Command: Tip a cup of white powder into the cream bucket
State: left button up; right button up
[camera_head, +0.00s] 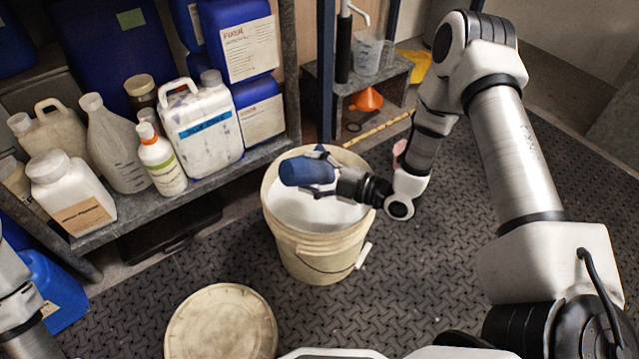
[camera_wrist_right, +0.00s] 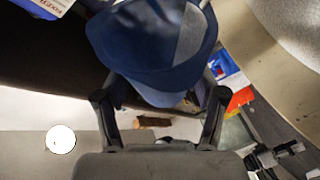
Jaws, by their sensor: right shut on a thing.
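The cream bucket (camera_head: 315,248) stands open on the dark floor mat in the middle of the head view. White material (camera_head: 335,214) shows inside it. A blue cup (camera_head: 303,172) is tipped on its side above the bucket's mouth. My right gripper (camera_head: 322,177) is shut on the cup, reaching in from the right. In the right wrist view the cup (camera_wrist_right: 155,45) sits between the two fingers, with the bucket's rim (camera_wrist_right: 262,45) at the right.
A round cream lid (camera_head: 222,325) lies on the floor in front of the bucket. A shelf at the left holds several bottles and a white canister (camera_head: 205,130). A low stand at the back holds a clear jug (camera_head: 369,53) and an orange funnel (camera_head: 366,100).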

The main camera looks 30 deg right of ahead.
jog(key=shift+d+r+m+t, duration=0.1)
jog(key=shift+d+m+t, duration=0.25)
jog(key=shift+m, duration=0.25)
dwell(0.6)
